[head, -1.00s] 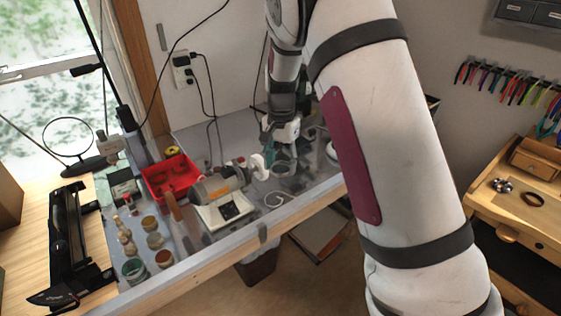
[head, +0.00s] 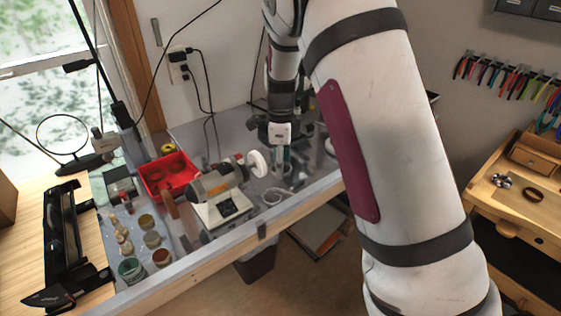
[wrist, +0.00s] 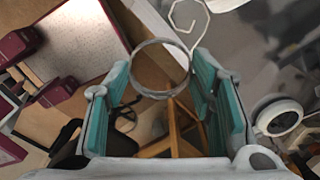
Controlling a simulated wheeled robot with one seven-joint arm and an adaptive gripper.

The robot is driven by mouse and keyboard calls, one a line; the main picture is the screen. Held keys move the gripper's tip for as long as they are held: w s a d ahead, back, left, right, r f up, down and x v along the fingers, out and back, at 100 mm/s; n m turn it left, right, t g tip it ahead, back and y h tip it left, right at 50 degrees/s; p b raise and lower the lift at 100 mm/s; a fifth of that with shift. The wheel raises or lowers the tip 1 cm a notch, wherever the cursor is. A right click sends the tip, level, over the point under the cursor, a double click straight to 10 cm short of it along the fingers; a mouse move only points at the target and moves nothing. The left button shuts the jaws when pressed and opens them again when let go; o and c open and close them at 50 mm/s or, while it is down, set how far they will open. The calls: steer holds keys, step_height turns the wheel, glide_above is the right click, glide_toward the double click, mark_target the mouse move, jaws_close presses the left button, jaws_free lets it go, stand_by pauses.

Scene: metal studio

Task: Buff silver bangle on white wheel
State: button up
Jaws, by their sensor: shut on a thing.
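The silver bangle (wrist: 137,82) is a thin grey ring between the teal finger pads of my gripper (wrist: 165,95) in the wrist view. The pads close on its sides and the ring stands out past their tips. In the head view, my gripper (head: 282,163) hangs over the bench, just right of the white wheel (head: 258,163). The wheel sits on the right end of the grey polishing motor (head: 217,183). I see a gap between gripper and wheel; the bangle is too small to make out there.
A red tray (head: 153,186) lies behind the motor, with several jars (head: 132,269) to the left.

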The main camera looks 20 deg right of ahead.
steer(key=w+a+f+b, duration=0.1)
steer(key=w+f+b, duration=0.2)
steer(key=w+f, duration=0.1)
steer(key=shift+f+b, duration=0.35)
steer(key=shift+f, duration=0.55)
steer(key=shift+a, duration=0.2)
steer(key=o, duration=1)
steer(key=shift+c, duration=0.2)
steer(key=c, duration=0.9)
steer(key=shift+a+r, duration=0.1)
steer(key=shift+c, duration=0.3)
steer(key=shift+w+a, duration=0.1)
steer(key=shift+w+d, duration=0.1)
steer(key=shift+d, duration=0.1)
